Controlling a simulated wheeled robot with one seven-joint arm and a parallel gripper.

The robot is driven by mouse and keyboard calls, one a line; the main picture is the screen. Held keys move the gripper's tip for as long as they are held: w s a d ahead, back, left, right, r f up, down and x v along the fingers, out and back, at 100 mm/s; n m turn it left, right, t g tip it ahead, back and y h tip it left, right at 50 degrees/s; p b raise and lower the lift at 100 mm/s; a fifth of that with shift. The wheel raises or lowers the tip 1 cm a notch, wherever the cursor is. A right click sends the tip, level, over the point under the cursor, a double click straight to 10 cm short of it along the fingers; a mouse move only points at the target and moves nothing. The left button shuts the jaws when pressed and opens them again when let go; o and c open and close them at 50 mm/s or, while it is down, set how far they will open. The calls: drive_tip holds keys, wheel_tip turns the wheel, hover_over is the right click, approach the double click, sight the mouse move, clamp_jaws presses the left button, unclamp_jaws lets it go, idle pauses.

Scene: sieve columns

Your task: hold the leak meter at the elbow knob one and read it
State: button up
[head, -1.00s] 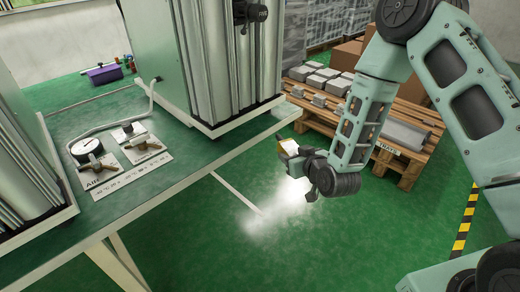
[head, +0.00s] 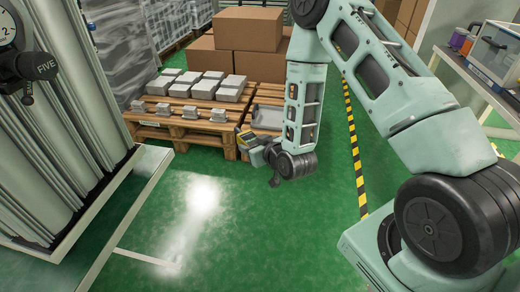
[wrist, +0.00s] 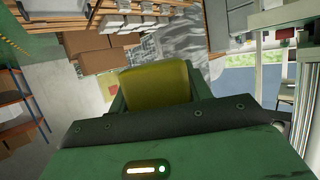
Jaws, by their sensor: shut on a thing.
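A yellow and dark handheld device, seemingly the leak meter (head: 245,136), is held in my gripper (head: 254,145), above the green floor in front of the pallet. In the wrist view the yellow body of the meter (wrist: 157,84) shows between the jaws, and its display cannot be seen. My gripper is shut on it. A black knob marked FIVE (head: 30,68) is on the grey column (head: 70,140) at the left, well apart from my gripper. No knob marked one can be made out.
A wooden pallet (head: 190,137) bears several grey blocks, with cardboard boxes (head: 248,37) behind. A table edge (head: 128,212) is at lower left. A bench (head: 470,75) stands at far right, beyond a yellow-black floor stripe (head: 355,150). Green floor (head: 230,235) is clear in the middle.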

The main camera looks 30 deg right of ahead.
drive_tip(key=a+r+n+g+y+p, duration=0.1)
drive_tip(key=a+r+n+y+p, duration=0.1)
drive_tip(key=a+r+p, duration=0.5)
drive_tip(key=w+a+r+n+g+y, duration=0.1)
drive_tip(key=a+r+n+y, duration=0.3)
drive_tip(key=r, duration=0.8)
drive_tip(key=a+r+n+g+y+p, duration=0.1)
drive_tip(key=a+r+p, duration=0.3)
drive_tip(key=a+r, duration=0.4)
drive_tip(key=s+a+r+n+g+y+p, duration=0.1)
drive_tip(key=s+a+r+p, duration=0.3)
drive_tip(key=r, duration=0.6)
drive_tip(key=s+a+r+n+g+y+p, duration=0.2)
drive_tip(key=s+a+r+n+g+p, duration=0.1)
drive_tip(key=r, duration=0.8)
drive_tip(key=s+a+r+n+g+y+p, duration=0.1)
drive_tip(key=s+a+r+n+p, duration=0.1)
drive_tip(key=s+a+r+p, duration=0.3)
wheel_tip(320, 180, up, 6)
drive_tip(key=s+p, duration=0.1)
drive_tip(key=s, duration=0.2)
drive_tip(key=shift+a+r+g, duration=0.2)
drive_tip(key=shift+a+g, duration=0.1)
drive_tip(key=shift+g, duration=0.1)
drive_tip(key=shift+d+p, duration=0.1)
drive_tip(key=shift+p, duration=0.4)
drive_tip(key=w+a, duration=0.3)
drive_tip(key=a, duration=0.6)
drive_tip(key=shift+w, duration=0.3)
